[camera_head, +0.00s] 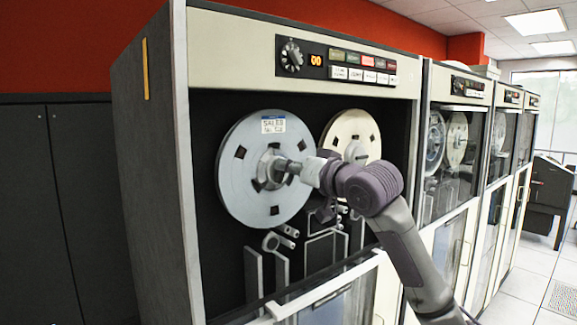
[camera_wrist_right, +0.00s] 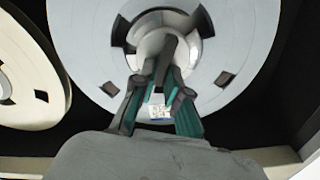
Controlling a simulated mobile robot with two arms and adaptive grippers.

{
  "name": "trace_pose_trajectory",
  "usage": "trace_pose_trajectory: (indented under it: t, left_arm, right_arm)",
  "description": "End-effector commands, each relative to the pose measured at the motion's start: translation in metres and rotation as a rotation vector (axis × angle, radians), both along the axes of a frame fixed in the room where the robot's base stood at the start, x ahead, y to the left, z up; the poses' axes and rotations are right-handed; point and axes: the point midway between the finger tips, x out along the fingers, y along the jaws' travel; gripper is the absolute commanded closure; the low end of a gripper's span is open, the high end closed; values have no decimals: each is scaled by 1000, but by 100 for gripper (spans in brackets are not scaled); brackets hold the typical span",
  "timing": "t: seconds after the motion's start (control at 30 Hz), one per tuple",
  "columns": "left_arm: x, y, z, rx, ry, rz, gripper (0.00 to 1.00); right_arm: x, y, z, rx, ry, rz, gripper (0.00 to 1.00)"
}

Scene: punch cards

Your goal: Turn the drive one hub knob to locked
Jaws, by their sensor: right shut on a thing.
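The first tape drive (camera_head: 305,20) is nearest, and its left reel (camera_head: 240,192) is a large pale disc with a label near its top edge. The silvery hub knob (camera_head: 267,172) sits at the reel's centre. My right gripper (camera_head: 287,168) reaches in from the right and is shut on the knob. In the right wrist view, the fingers (camera_wrist_right: 160,78) close around the knob's grey bar (camera_wrist_right: 171,50), in front of the round hub. The fingers partly hide the knob, and I cannot read whether it stands at locked. My left gripper is not in view.
A cream right reel (camera_head: 350,128) sits close beside my right arm. Tape guides (camera_head: 285,231) stick out below the reels. The drive's lower glass door (camera_head: 325,292) has a pale frame under my arm. More drives (camera_head: 455,135) stand along the row to the right.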

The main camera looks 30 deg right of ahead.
Motion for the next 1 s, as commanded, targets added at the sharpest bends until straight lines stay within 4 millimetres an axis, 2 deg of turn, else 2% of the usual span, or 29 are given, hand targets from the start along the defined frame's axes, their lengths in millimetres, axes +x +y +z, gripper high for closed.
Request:
trace_pose_trajectory:
  t: [0.57,1.0]
  left_arm:
    - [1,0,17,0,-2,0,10]
    - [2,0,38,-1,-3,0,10]
  right_arm:
    - [1,-5,-4,552,46,2,100]
    - [1,-7,-8,940,76,1,100]
